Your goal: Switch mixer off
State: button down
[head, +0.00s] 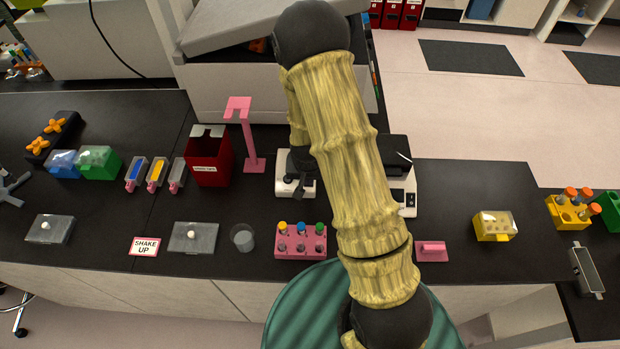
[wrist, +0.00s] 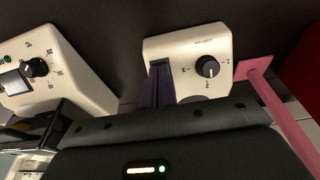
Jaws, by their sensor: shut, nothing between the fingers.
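A white device with one black knob (wrist: 207,66), likely the mixer (wrist: 185,45), fills the middle of the wrist view. In the head view the mixer (head: 284,187) stands right of a pink stand, partly hidden by my gripper. My gripper (head: 308,188) is shut and empty, just over the mixer's front. In the wrist view its dark fingers (wrist: 159,66) overlap the left part of the mixer's face, to the left of the knob. I cannot tell whether they touch it. The knob's exact setting is too small to read.
A second white device (wrist: 78,68) with a knob and display stands beside the mixer, also visible in the head view (head: 408,202). The pink stand (head: 250,140) is close on the mixer's other side. A pink tube rack (head: 300,246) sits in front. A red box (head: 211,166) is farther left.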

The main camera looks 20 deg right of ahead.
jog(key=shift+r, duration=0.45)
jog(key=shift+d+r+p, duration=0.1)
jog(key=shift+p, duration=0.2)
jog(key=shift+r, duration=0.25)
jog(key=s+a+r, duration=0.2)
jog(key=s+r, duration=0.4)
jog(key=r, duration=0.5)
jog(key=shift+r, duration=0.3)
jog(key=shift+a, duration=0.1)
jog(key=shift+s, duration=0.2)
